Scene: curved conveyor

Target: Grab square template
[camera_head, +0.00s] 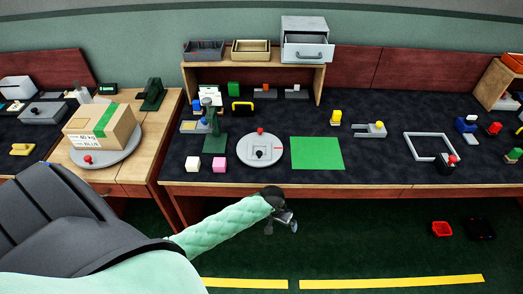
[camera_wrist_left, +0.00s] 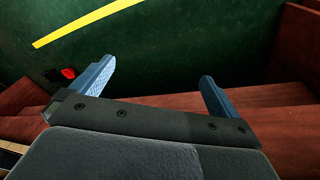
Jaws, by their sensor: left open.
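A light grey square frame (camera_head: 425,134), the likely square template, lies flat on the dark bench top at the right. A red knob (camera_head: 453,159) shows at its near right corner. My left gripper (camera_head: 284,222) hangs in front of the bench, below its front edge, well to the left of the frame and apart from it. In the left wrist view its two blue fingers (camera_wrist_left: 158,72) are spread with nothing between them. The frame is not in the wrist view. My right gripper does not show.
A green square sheet (camera_head: 317,153) and a round grey plate (camera_head: 260,160) lie left of the frame. A grey fork-shaped piece (camera_head: 369,130) is nearer to it. A red bin (camera_head: 441,229) is on the floor. Open floor lies before the bench.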

